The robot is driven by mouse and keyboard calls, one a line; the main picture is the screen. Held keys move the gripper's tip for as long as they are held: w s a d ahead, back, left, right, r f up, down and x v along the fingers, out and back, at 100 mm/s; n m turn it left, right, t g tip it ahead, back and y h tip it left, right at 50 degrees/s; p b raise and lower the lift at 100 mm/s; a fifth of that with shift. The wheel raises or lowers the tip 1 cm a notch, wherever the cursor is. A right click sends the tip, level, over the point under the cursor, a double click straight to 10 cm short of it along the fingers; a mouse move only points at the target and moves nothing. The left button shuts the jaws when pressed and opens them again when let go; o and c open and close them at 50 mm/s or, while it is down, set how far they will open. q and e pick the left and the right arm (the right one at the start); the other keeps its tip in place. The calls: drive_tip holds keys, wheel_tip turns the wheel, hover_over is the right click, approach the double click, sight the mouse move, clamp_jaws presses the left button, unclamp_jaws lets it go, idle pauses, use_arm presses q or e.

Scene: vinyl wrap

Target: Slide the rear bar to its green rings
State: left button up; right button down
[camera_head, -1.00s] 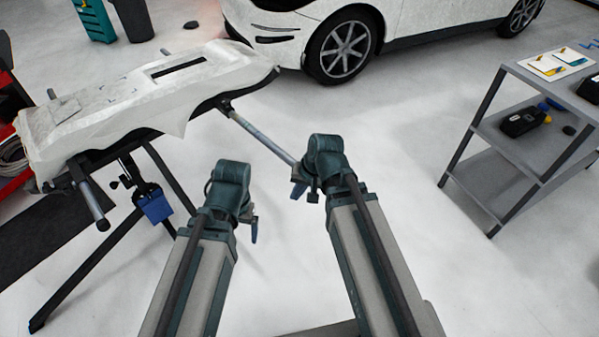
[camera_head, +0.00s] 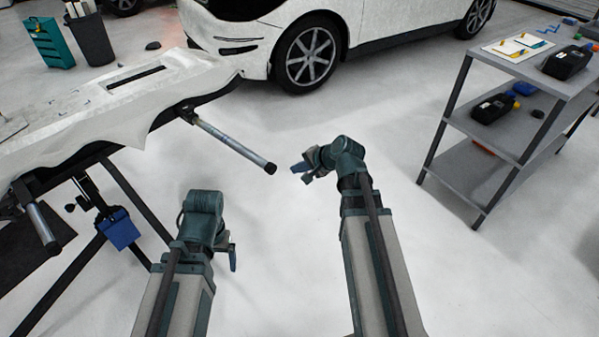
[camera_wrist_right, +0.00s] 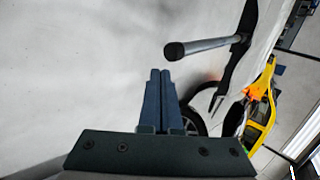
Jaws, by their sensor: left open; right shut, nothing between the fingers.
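A grey metal bar (camera_head: 232,143) with a dark end cap sticks out from under the right end of the white-covered stand. A second bar (camera_head: 40,228) sticks out at the stand's near left. I cannot tell which one is the rear bar. No green rings are visible. My right gripper (camera_head: 298,169) is shut and empty, a little right of the first bar's capped end and apart from it. In the right wrist view its blue fingers (camera_wrist_right: 159,76) are together, with the bar (camera_wrist_right: 208,44) beyond them. My left gripper (camera_head: 232,258) is open, low and away from both bars.
The stand's white cover (camera_head: 110,115) fills the left, with dark legs and a blue box (camera_head: 119,229) below. A grey shelf cart (camera_head: 490,165) stands at right. A white car (camera_head: 360,30) is behind. The floor between the bar and the cart is clear.

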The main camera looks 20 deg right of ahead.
sight(249, 152)
drive_tip(key=b+x, duration=0.1)
drive_tip(key=x, duration=0.1)
drive_tip(key=r+b+x, duration=0.1)
drive_tip(key=x, duration=0.2)
drive_tip(key=w+b+x, duration=0.1)
drive_tip(key=x, duration=0.2)
drive_tip(key=shift+w+a+r, duration=0.15)
drive_tip(key=shift+a, duration=0.2)
drive_tip(key=shift+w+a, duration=0.3)
drive_tip(key=shift+w, duration=0.1)
drive_tip(key=w+a, duration=0.2)
drive_tip(key=w, duration=0.1)
drive_tip(key=w+a, duration=0.2)
drive_tip(key=w, duration=0.2)
drive_tip(key=w+a, duration=0.2)
drive_tip(key=w, duration=0.1)
drive_tip(key=shift+w+a, duration=0.1)
drive_tip(key=shift+w, duration=0.1)
drive_tip(key=shift+s, duration=0.1)
